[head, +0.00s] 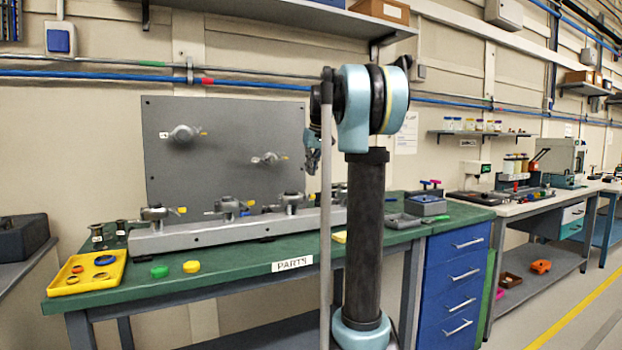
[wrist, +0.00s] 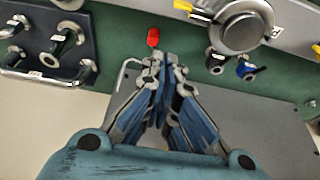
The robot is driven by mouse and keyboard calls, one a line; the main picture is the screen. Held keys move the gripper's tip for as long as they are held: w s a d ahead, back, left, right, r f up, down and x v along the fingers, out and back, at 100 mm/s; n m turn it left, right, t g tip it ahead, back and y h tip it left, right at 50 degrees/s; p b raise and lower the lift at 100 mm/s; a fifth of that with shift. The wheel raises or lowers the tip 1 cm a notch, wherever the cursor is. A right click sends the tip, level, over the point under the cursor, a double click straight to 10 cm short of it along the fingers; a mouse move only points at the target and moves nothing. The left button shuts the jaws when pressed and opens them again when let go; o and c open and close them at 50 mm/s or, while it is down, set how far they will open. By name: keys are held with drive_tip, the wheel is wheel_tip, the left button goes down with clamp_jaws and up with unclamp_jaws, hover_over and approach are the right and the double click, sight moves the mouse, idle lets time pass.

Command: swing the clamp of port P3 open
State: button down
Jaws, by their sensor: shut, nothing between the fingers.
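My gripper (wrist: 165,62) is shut and empty in the wrist view, its fingertips just below a small red tip (wrist: 153,38). A round grey clamp (wrist: 240,30) with yellow-tipped parts lies to the upper right of the fingertips, apart from them. In the head view, several clamps with ports sit along a grey rail on the green bench, such as the left clamp (head: 155,213), a middle clamp (head: 228,207) and a right one (head: 290,202). Two more sit on the upright grey panel (head: 218,115). Port labels are too small to read, so I cannot tell which is P3. My arm hides part of the rail.
A yellow tray (head: 86,272) with rings stands at the bench's left end, with green and yellow caps beside it. In the wrist view, a dark rack (wrist: 45,45) with fittings is at the left and two small fittings (wrist: 215,62) are at the right.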

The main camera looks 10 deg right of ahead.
drive_tip(key=f, duration=0.5)
drive_tip(key=a+f, duration=0.1)
drive_tip(key=f, duration=0.2)
drive_tip(key=shift+w+f, duration=0.1)
drive_tip(key=shift+w, duration=0.1)
drive_tip(key=shift+s+d, duration=0.3)
drive_tip(key=shift+s, duration=0.5)
drive_tip(key=shift+d, duration=0.1)
